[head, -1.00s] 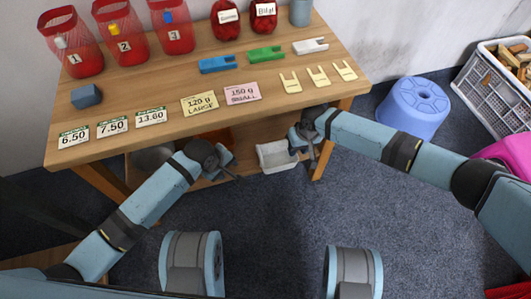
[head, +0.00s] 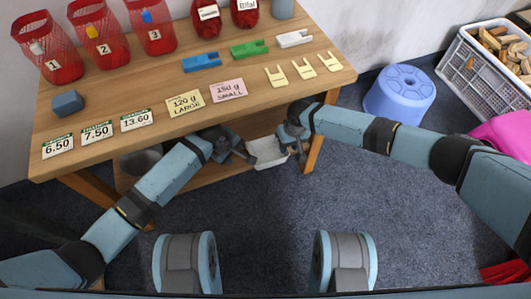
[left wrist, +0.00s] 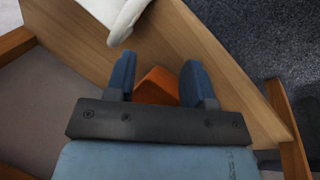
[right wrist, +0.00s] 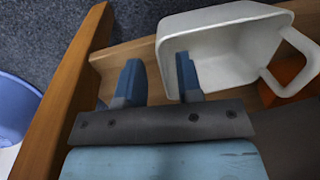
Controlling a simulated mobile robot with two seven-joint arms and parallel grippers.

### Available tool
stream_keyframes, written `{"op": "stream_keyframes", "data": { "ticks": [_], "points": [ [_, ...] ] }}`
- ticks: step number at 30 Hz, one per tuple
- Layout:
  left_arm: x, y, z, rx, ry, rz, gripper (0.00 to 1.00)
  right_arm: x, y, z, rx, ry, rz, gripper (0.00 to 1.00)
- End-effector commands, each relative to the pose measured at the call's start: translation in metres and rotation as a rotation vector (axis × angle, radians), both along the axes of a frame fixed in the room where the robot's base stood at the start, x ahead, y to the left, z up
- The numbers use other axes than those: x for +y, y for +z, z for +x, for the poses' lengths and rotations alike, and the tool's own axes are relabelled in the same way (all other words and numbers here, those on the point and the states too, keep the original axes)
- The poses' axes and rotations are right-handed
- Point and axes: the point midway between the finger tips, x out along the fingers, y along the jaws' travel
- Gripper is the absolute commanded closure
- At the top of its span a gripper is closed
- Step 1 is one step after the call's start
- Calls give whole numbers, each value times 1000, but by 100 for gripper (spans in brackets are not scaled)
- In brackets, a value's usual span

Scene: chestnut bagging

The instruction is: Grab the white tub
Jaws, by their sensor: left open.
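The white tub (head: 267,153) is on the low shelf under the table, between my two grippers. In the right wrist view the tub (right wrist: 235,50) shows its open inside, with a loop handle at the right. My right gripper (right wrist: 158,80) is at its left wall in that view, one finger overlapping the tub and the other outside it. Its fingers are apart; whether they grip the wall is unclear. My left gripper (left wrist: 160,80) is open and empty, low beside the tub. A white curved part, likely the tub's handle (left wrist: 128,20), lies just beyond its left finger.
An orange object (left wrist: 158,85) lies on the shelf beyond my left fingers. A wooden table leg (head: 314,150) stands right of my right gripper. The tabletop (head: 120,90) overhangs both grippers. A blue stool (head: 400,92) and a crate (head: 470,75) stand at the right.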

Motion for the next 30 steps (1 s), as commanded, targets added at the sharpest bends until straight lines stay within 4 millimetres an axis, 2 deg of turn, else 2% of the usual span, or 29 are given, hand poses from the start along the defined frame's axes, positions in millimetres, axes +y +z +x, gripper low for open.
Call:
{"op": "stream_keyframes", "data": {
  "ticks": [3,8,10,15,26,30],
  "points": [
    [-18,1,19,-3,-2,0,51,1,-11,-1,1,-1,0,67],
    [-37,1,39,-1,-1,1,51,3,-23,-1,0,0,0,67],
    [-37,-12,39,2,0,3,51,4,-31,-1,1,-1,-1,67],
    [-40,-25,43,1,0,1,51,5,-40,-2,0,0,0,67],
    [-41,-28,44,0,-1,0,51,5,-43,-2,-1,0,0,67],
    [-41,-28,44,0,0,0,81,5,-43,-2,-1,0,0,97]
  ]
}}
